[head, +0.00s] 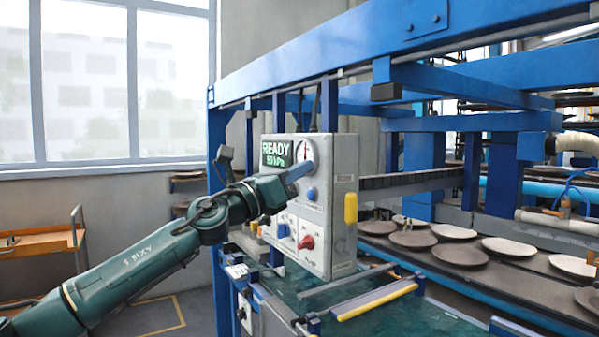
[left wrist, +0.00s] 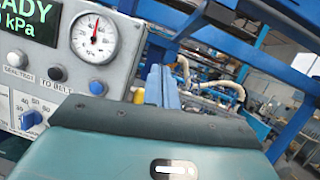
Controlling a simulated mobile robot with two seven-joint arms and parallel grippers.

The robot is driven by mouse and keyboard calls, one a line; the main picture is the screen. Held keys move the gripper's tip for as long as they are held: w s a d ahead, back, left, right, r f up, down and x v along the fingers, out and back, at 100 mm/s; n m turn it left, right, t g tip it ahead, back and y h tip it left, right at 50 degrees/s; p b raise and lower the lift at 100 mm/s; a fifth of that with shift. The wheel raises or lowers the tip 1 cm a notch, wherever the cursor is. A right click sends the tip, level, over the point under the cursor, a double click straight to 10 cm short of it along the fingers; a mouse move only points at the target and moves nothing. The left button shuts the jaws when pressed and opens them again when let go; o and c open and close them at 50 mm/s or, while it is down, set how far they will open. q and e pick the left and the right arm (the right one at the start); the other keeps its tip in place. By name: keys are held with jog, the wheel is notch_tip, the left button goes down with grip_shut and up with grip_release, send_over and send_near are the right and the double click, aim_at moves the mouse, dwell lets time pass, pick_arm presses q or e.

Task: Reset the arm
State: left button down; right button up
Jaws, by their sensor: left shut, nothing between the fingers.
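My left arm comes in from the left in the head view, and my left gripper (head: 300,171) is in front of the grey control box (head: 343,185). Its blue fingers are shut and empty, near the gauge on the box's face. In the left wrist view the closed fingers (left wrist: 161,86) point past the right side of the box. That view shows the round gauge (left wrist: 94,38), a dark knob (left wrist: 58,73) and a blue dial (left wrist: 31,119). The head view shows a green READY display (head: 276,153) and a red knob (head: 306,242). My right gripper is not in view.
A blue steel frame (head: 300,62) spans above the box. Round plates (head: 460,255) lie on the dark conveyor at right. A yellow-ended bar (head: 375,302) lies below the box. An orange cart (head: 40,243) stands at left, with open floor between.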

pick_arm(q)
jog(key=s+f+n+t+y+p, duration=0.1)
jog(key=s+f+n+y, duration=0.3)
jog(key=f+n, duration=1)
jog(key=s+f+n+y, duration=0.2)
jog(key=s+f+n, duration=0.45)
jog(key=f, duration=1.35)
jog(key=s+a+f+n+g+y, duration=0.2)
jog(key=s+a+f+n, duration=0.3)
jog(key=s+f+n, duration=0.5)
jog(key=s+a+f+n+g+y, duration=0.3)
jog(key=s+a+f+n+y, duration=0.1)
jog(key=s+f+n, duration=0.6)
jog(key=s+a+f+p, duration=0.1)
jog(key=s+f, duration=0.2)
jog(key=s, duration=0.3)
jog(key=shift+f+y, duration=0.3)
